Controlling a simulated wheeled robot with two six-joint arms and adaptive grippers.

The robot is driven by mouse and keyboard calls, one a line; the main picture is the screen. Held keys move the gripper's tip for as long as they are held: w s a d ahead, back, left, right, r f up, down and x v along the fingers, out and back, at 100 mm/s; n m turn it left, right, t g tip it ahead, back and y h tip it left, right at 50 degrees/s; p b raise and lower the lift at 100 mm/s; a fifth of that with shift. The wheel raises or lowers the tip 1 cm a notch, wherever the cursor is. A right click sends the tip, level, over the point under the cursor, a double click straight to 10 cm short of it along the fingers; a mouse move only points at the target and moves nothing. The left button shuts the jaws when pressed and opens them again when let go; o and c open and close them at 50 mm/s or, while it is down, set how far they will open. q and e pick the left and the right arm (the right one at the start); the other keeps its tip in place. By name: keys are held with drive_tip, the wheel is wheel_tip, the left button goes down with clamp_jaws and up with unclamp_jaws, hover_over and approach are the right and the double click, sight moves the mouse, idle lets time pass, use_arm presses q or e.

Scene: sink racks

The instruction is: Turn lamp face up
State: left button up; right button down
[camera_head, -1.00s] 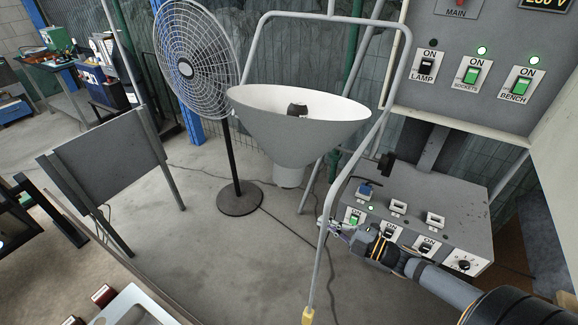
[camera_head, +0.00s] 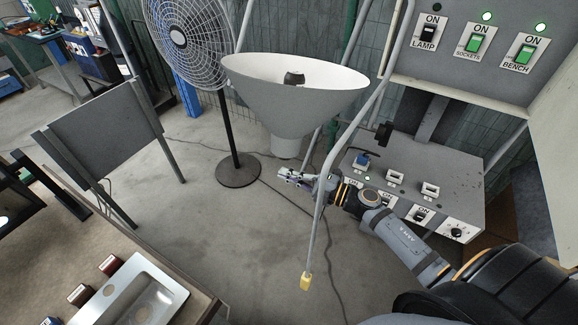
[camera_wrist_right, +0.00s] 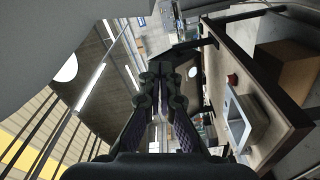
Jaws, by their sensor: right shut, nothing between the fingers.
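The lamp (camera_head: 290,105) is a wide grey cone shade with a white inside, hung in a tubular metal frame (camera_head: 318,245). Its open mouth faces up and a dark socket or bulb shows inside. My right gripper (camera_head: 284,176) is below the lamp, beside the frame's near leg, apart from the shade. It is shut and empty. In the right wrist view its fingers (camera_wrist_right: 160,75) are together, and a pale grey surface fills the upper left corner. My left gripper is not in view.
A control box (camera_head: 445,185) with switches and a knob stands right of the lamp, under a wall panel (camera_head: 475,75). A fan (camera_head: 237,172) stands behind left. A bench with a metal sink (camera_head: 140,300) is at the lower left. Open floor lies between.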

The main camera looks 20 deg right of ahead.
drive_tip(key=w, duration=0.1)
drive_tip(key=w+d, duration=0.1)
drive_tip(key=w+f, duration=0.1)
drive_tip(key=shift+w+d+p, duration=0.35)
